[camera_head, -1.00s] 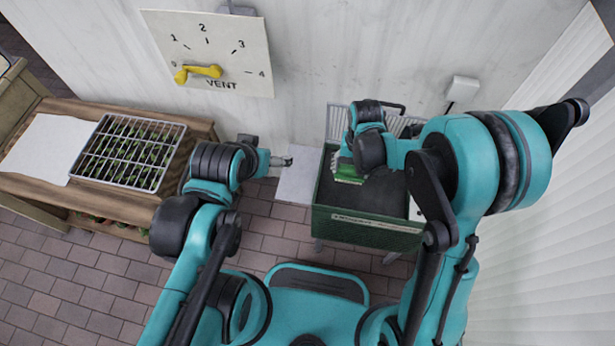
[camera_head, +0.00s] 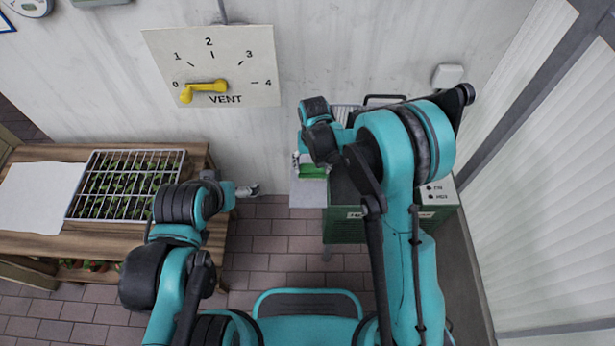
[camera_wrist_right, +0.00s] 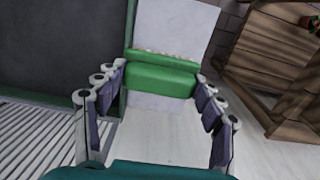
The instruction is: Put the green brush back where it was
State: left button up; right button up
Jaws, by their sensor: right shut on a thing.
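The green brush (camera_head: 313,171) is in my right gripper (camera_head: 302,163), left of the green bin (camera_head: 345,228). In the right wrist view the brush (camera_wrist_right: 160,80) lies across between the two rows of fingers of the gripper (camera_wrist_right: 161,72), with pale bristles along its far edge. A white panel (camera_head: 309,195) shows just below the brush in the head view and behind it in the wrist view (camera_wrist_right: 185,25). I cannot tell whether the brush touches it. My left gripper (camera_head: 250,190) hangs near the wooden bench, with nothing visible in it; its opening is too small to judge.
The wooden bench (camera_head: 125,215) at the left carries a seedling tray (camera_head: 124,185) and a white sheet (camera_head: 40,197). A vent dial with a yellow handle (camera_head: 203,90) is on the wall. Brick floor (camera_head: 270,245) is free between bench and bin.

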aim_at(308, 174)
jog(key=shift+w+a+f, duration=0.15)
jog(key=shift+a+f, duration=0.3)
jog(key=shift+a, duration=0.15)
jog(key=shift+f+b, duration=0.95)
jog(key=shift+f, duration=0.95)
jog(key=shift+f, duration=0.2)
jog(key=o, duration=1.2)
